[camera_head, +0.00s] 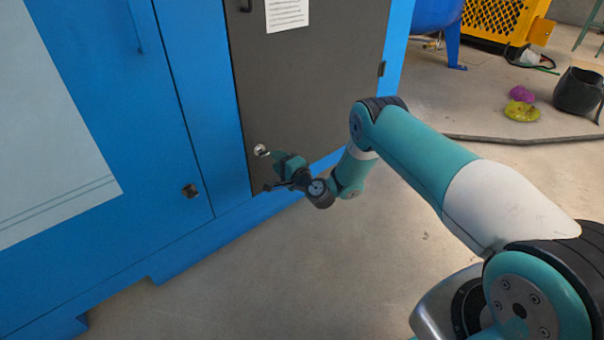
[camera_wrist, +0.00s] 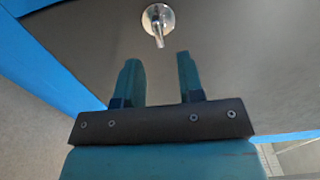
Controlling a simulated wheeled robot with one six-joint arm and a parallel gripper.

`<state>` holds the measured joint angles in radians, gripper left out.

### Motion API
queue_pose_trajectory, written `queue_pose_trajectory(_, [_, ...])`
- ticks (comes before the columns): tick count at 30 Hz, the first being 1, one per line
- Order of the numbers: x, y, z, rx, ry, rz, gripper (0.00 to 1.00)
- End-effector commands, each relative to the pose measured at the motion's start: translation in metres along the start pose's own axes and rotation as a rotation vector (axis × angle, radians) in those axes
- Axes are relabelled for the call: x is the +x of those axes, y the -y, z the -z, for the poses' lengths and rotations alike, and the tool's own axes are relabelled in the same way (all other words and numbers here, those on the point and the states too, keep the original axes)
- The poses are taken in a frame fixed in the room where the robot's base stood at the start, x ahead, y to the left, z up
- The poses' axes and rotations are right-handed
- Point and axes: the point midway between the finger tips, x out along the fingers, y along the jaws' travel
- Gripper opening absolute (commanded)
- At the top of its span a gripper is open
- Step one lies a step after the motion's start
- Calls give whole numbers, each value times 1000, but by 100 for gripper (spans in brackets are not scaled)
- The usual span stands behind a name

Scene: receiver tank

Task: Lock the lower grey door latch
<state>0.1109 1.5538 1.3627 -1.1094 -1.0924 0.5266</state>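The lower latch (camera_head: 261,150) is a small round silver fitting low on the left side of the grey door (camera_head: 315,75). In the wrist view the latch (camera_wrist: 158,20) shows a round base with a short lever pointing down and slightly right. My gripper (camera_head: 271,170) is just below and right of the latch in the head view. In the wrist view my gripper (camera_wrist: 158,62) has its two teal fingers apart with nothing between them. The latch sits beyond the fingertips, roughly in line with the gap, with no contact visible.
A blue cabinet body (camera_head: 160,120) surrounds the door, with a small dark latch (camera_head: 190,190) on the blue panel. A dark handle (camera_head: 245,5) is higher on the door. The concrete floor (camera_head: 330,270) in front is clear. A dark hose (camera_head: 520,139) lies at right.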

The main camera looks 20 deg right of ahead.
Motion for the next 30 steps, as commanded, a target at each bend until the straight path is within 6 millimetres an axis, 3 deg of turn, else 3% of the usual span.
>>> queue_pose_trajectory(5, [-32,5,1,4,-3,-4,35])
queue_pose_trajectory(30, [-103,4,0,-1,-1,-2,35])
